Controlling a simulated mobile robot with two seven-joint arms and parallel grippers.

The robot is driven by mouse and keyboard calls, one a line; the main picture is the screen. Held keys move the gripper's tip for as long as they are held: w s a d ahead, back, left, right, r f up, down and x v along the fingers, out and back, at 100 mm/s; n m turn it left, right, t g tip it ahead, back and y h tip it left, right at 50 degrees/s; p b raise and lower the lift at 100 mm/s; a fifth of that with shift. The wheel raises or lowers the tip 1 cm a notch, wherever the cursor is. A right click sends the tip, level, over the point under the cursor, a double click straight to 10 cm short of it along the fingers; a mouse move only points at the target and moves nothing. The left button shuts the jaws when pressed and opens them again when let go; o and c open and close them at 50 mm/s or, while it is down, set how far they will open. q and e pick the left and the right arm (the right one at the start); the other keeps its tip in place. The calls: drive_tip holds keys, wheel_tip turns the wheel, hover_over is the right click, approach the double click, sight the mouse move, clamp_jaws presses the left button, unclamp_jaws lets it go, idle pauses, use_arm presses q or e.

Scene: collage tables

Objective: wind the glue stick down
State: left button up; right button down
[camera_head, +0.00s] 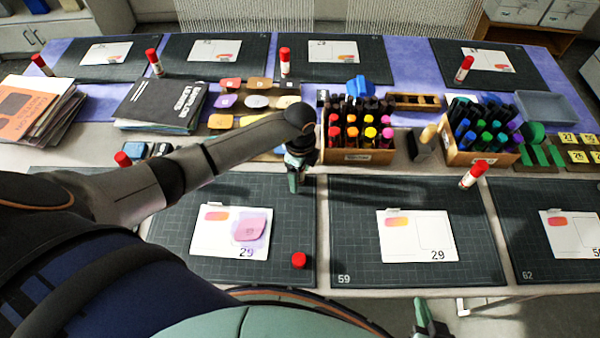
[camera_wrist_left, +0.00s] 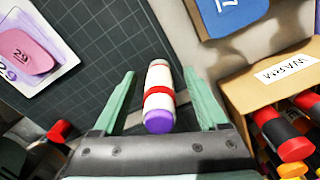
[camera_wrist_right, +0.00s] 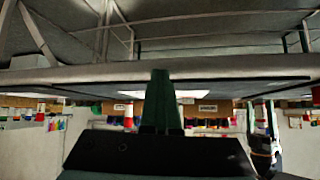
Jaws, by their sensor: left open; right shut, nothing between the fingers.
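An uncapped glue stick (camera_wrist_left: 158,98), white with a red band and a purple end, lies between the fingers of my left gripper (camera_wrist_left: 161,75) in the left wrist view. Its purple end faces the palm; the fingers are open with gaps on both sides. In the head view my left gripper (camera_head: 295,182) points down at the back edge of the near left mat, and I cannot make out the stick there. A loose red cap (camera_head: 298,260) stands on that mat; it also shows in the left wrist view (camera_wrist_left: 60,130). My right gripper (camera_head: 428,325) is shut and empty, low at the front edge.
A cardboard box of warm-coloured markers (camera_head: 357,156) stands close right of my left gripper. A card with a pink piece (camera_head: 205,240) lies on the same mat (camera_head: 275,205). Other capped glue sticks, such as one on the right (camera_head: 473,174), stand about the tables.

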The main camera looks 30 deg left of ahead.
use_arm(q)
drive_tip(key=m, duration=0.5)
drive_tip(key=shift+b, duration=0.4)
drive_tip(key=m+b, duration=0.1)
drive_tip(key=m, duration=0.3)
drive_tip(key=shift+s, duration=0.15)
drive_tip(key=shift+c, duration=0.3)
clamp_jaws()
